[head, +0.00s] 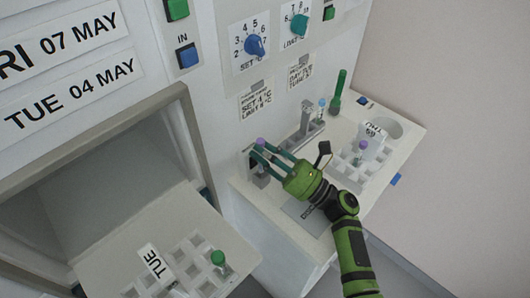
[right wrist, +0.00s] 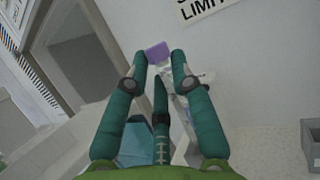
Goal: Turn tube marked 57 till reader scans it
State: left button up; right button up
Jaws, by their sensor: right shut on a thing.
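A tube with a purple cap (head: 261,142) stands at a small grey holder (head: 261,181) by the machine's front wall. My right gripper (head: 258,153) reaches it from the right, its teal fingers around the tube just below the cap. In the right wrist view the purple cap (right wrist: 157,52) shows between the fingertips (right wrist: 160,66), and the tube's body is mostly hidden. I cannot read a number on this tube or tell which way its label faces. No scan light is clear to me. My left gripper is out of view.
A grey stand (head: 306,128) with a blue-capped tube (head: 321,103) is behind my gripper. A white rack (head: 357,170) with a purple-capped tube is to the right. A green stick (head: 338,92) stands at the back. A tray (head: 150,262) with a green-capped tube (head: 218,258) is lower left.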

dwell(0.4)
jog(key=shift+f+b, duration=0.35)
jog(key=shift+b, duration=0.05)
jog(key=shift+f, duration=0.15)
